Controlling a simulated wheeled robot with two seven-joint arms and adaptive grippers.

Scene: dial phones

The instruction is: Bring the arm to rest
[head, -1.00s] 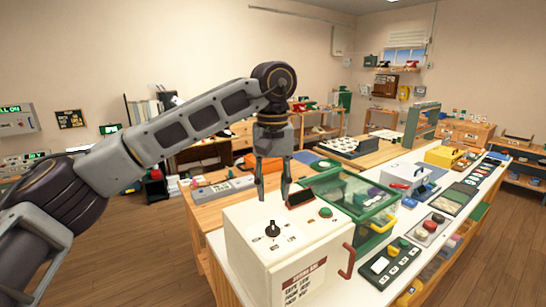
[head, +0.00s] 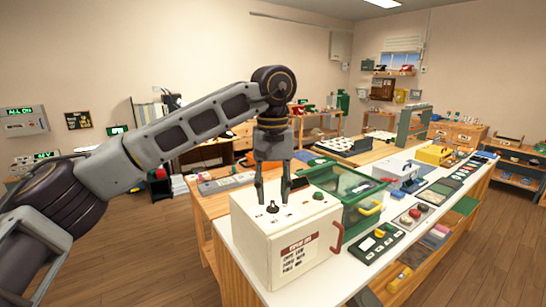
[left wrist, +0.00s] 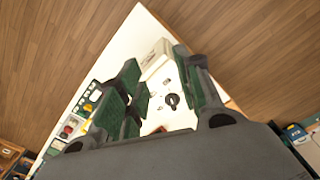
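My left arm comes in from the left in the head view, bent at the elbow, with its last part hanging down. My left gripper (head: 273,200) points down at the top of a white box (head: 312,243) that has a black knob (head: 272,208). Its two fingers are apart with nothing between them. In the left wrist view the gripper (left wrist: 165,95) also shows its dark green finger pads spread, and the knob (left wrist: 172,101) lies beyond the gap. The fingers appear above the box; the exact height is hard to tell. My right gripper is out of view.
The box stands on a long white-topped bench (head: 350,272) beside a green-framed clear bin (head: 340,190). A red handle (head: 338,238) sticks out from the box. Panels with buttons (head: 378,243) line the bench to the right. Open wooden floor (head: 150,265) lies to the left.

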